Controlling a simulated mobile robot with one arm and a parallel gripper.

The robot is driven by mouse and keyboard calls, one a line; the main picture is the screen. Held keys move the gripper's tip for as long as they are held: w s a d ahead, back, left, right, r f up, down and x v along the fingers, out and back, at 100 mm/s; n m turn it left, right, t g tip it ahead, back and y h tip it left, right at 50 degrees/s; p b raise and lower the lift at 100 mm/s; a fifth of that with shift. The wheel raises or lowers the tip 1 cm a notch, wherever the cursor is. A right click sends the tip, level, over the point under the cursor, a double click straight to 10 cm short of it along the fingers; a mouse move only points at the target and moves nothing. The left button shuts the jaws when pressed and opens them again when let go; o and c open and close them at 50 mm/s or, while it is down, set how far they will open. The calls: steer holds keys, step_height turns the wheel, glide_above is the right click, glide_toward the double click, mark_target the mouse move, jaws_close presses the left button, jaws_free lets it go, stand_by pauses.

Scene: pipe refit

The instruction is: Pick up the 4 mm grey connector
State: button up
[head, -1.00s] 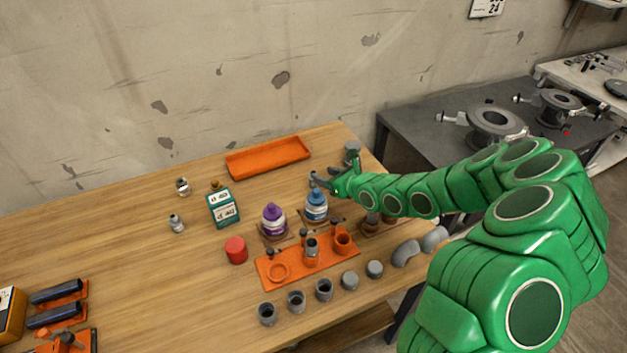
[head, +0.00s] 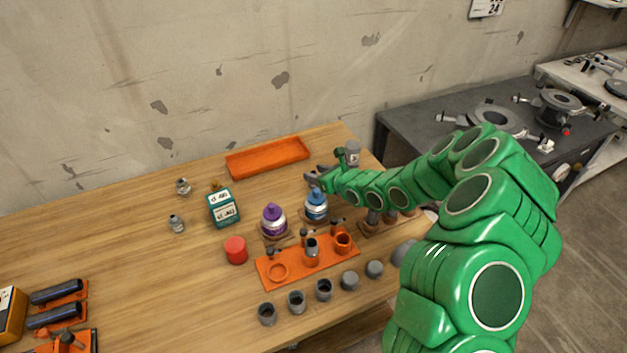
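Several grey connectors stand in a row along the table's front edge: three open-topped ones, at left (head: 267,314), middle (head: 296,301) and right (head: 323,290), then two that look closed on top, (head: 350,281) and (head: 375,269). No size marks can be read, so I cannot tell which is the 4 mm one. My gripper (head: 312,177) is above the table behind the blue-capped bottle (head: 316,205), pointing left. Its fingers look apart, with nothing between them. A grey upright piece (head: 352,153) stands just behind my wrist.
An orange fixture plate (head: 295,268) holding a grey fitting lies behind the row. A purple-capped bottle (head: 273,221), red cap (head: 236,250), teal box (head: 223,208) and orange tray (head: 268,157) stand around it. The table's left middle is mostly clear.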

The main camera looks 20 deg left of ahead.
jaws_close()
